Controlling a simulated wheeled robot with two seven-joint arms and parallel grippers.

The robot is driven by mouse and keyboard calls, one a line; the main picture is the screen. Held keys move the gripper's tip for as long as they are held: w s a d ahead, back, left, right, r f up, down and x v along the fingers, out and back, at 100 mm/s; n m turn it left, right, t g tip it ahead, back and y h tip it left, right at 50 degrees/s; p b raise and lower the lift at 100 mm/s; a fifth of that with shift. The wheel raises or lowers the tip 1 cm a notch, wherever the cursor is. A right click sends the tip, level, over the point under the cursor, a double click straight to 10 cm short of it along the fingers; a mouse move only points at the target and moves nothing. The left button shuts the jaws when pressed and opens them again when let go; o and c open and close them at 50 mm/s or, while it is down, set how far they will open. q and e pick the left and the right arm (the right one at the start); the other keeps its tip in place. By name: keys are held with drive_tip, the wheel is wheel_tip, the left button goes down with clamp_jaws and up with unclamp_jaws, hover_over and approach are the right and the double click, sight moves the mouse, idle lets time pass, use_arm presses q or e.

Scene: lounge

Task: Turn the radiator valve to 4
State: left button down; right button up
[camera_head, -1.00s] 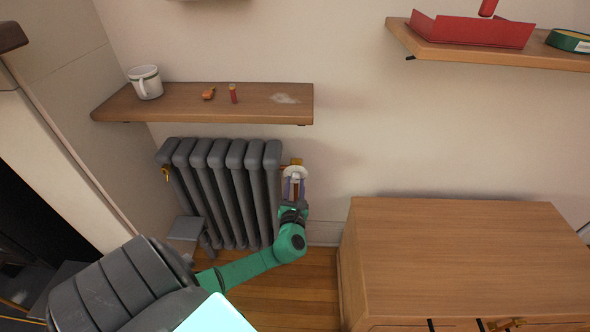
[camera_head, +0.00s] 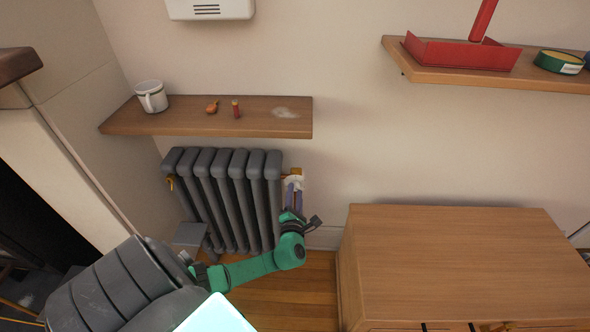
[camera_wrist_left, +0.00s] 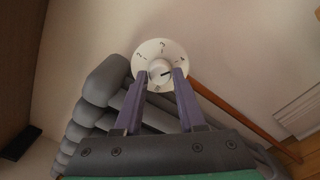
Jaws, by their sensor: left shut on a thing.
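The radiator valve (camera_head: 293,179) is at the upper right end of the grey radiator (camera_head: 222,200), beside a brass fitting. In the left wrist view its white dial (camera_wrist_left: 150,54) faces me, with small dark marks too small to read surely. A round white knob (camera_wrist_left: 159,71) sits at its centre, and a dark pointer line on it points right and slightly up. My left gripper (camera_head: 294,194) has its purple fingers on both sides of the knob, shut on it. My right gripper is not in view.
A wooden shelf (camera_head: 190,122) above the radiator holds a mug (camera_head: 151,97), an orange item (camera_head: 212,107) and a small red cylinder (camera_head: 236,109). A wooden cabinet (camera_head: 455,255) stands to the right. A higher shelf (camera_head: 430,76) carries a red tray (camera_head: 455,55).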

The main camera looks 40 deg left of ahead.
use_arm(q)
drive_tip(key=shift+f, duration=0.1)
idle(0.3)
drive_tip(key=c, duration=0.5)
unclamp_jaws()
drive_tip(key=p+v, duration=0.2)
drive_tip(key=v, duration=1.2)
drive_tip(key=shift+s+d, duration=0.2)
